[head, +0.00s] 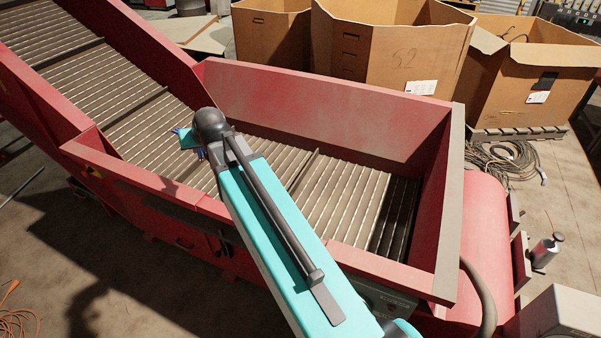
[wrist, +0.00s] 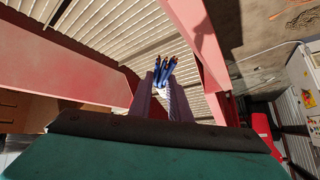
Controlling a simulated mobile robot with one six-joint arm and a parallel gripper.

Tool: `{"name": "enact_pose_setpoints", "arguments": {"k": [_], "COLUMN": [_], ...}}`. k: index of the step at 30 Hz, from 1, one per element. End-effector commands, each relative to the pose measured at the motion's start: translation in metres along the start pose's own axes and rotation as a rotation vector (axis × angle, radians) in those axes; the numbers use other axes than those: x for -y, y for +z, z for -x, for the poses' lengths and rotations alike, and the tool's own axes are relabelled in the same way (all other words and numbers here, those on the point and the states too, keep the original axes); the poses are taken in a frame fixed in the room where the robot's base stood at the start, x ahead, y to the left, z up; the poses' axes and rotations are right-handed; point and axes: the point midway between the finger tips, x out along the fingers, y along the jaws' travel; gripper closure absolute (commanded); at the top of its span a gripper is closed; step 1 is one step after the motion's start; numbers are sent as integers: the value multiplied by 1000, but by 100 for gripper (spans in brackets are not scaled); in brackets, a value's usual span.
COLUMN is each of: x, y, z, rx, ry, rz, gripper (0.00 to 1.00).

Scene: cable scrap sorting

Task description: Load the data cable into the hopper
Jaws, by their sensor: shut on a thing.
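The hopper (head: 325,105) is a large red open-topped trough with a slatted metal floor. Its red wall also shows in the wrist view (wrist: 196,40). My gripper (wrist: 165,94) is shut on the data cable (wrist: 167,72), a blue bundle with dark ends that sticks out past the fingertips. In the head view my arm crosses the front wall and hides most of the gripper. Only small blue bits show beside the wrist, over the left part of the slatted floor. The height of the cable above the slats is hard to tell.
A slatted conveyor (head: 75,55) climbs from the hopper to the upper left. Large cardboard boxes (head: 385,50) stand behind it. A coil of dark cable (head: 503,162) lies on the floor at the right. Orange cable (head: 15,318) lies at the lower left. The visible slats are bare.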

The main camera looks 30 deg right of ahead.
Motion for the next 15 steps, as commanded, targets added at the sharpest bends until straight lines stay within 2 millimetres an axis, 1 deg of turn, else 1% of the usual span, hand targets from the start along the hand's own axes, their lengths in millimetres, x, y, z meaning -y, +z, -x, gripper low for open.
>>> {"name": "enact_pose_setpoints", "arguments": {"k": [5,14,15], "x": [-39,-123,-134], "y": [-3,-3,-3], "z": [-6,-16,-16], "rx": [-1,-1,-1], "ry": [4,6,6], "rz": [-6,-8,-8], "gripper": [100,100,100]}}
